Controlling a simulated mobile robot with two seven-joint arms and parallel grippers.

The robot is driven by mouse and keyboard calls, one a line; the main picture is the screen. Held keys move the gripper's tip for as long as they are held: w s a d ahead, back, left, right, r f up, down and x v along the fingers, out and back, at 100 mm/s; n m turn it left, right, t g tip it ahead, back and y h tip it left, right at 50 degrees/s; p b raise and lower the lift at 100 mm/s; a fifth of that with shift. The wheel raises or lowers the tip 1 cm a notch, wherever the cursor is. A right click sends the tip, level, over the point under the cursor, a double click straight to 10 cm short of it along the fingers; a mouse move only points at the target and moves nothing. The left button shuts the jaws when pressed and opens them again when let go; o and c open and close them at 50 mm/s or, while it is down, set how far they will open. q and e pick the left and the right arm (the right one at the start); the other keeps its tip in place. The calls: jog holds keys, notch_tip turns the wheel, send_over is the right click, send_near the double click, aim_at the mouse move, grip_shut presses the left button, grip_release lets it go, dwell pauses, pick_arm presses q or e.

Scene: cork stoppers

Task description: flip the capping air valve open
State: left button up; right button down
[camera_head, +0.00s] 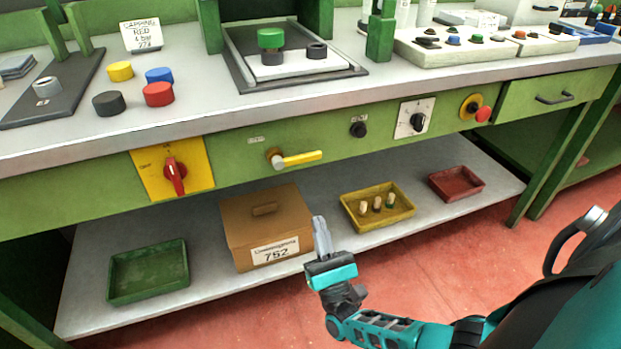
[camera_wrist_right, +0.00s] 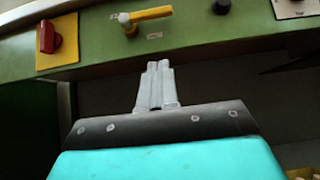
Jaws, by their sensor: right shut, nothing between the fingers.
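The capping air valve is most likely the yellow lever (camera_head: 298,159) on a brass-coloured body on the green front panel of the bench. The lever points right, close to level, and its small label beside it is too small to read. It also shows in the right wrist view (camera_wrist_right: 150,14), above the fingers. My right gripper (camera_head: 321,228) is shut and empty, below the lever and in front of the lower shelf, apart from the valve. In the wrist view its fingertips (camera_wrist_right: 157,66) point up toward the panel. My left gripper is not in view.
A red rotary switch (camera_head: 175,175) on a yellow plate is left of the valve. A cardboard box (camera_head: 268,225) and a yellow tray (camera_head: 377,224) stand on the lower shelf.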

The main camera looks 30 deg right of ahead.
aim_at(297, 159)
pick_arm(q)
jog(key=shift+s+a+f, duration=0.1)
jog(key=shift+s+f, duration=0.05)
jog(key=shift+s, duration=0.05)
pick_arm(e)
jog(key=w+d+r, duration=0.1)
jog(key=w+r, duration=0.4)
jog(key=r, duration=0.4)
jog(key=shift+d+r, duration=0.15)
jog(key=shift+r, duration=0.05)
jog(key=shift+w, duration=0.1)
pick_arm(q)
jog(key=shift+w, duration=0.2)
pick_arm(e)
jog(key=shift+y, duration=0.3)
